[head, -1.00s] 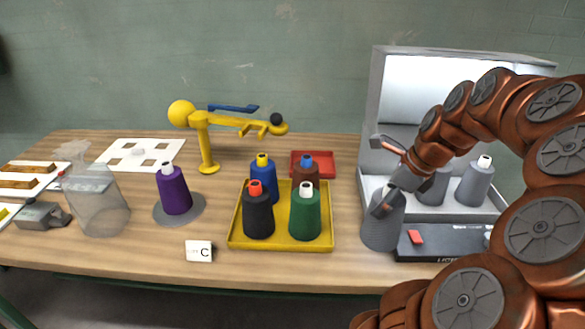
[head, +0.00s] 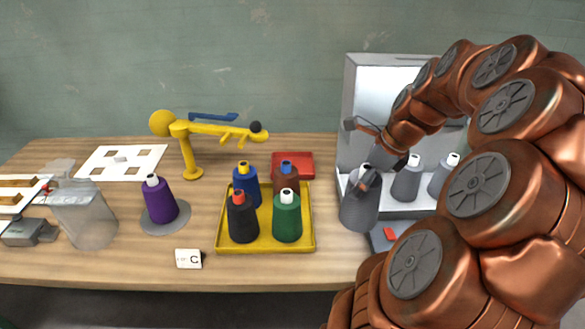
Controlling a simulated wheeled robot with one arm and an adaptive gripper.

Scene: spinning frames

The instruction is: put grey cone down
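A grey cone (head: 358,212) with a white tip stands upright at the right of the table, just left of the light box's black front unit. My gripper (head: 360,154) is beside its upper part. The fingers are spread apart: one is above the cone's tip, the other overlaps the cone's upper side. The gripper looks open, though I cannot tell whether the lower finger touches the cone. Two more grey cones, one at the left (head: 406,181) and one at the right (head: 443,177), stand inside the light box (head: 372,80).
A yellow tray (head: 222,243) holds several coloured cones left of the grey one. A purple cone (head: 160,203) stands on a grey disc, near a card marked C (head: 188,258). A yellow stand (head: 187,150) and red tray (head: 305,160) are behind. My arm covers the right side.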

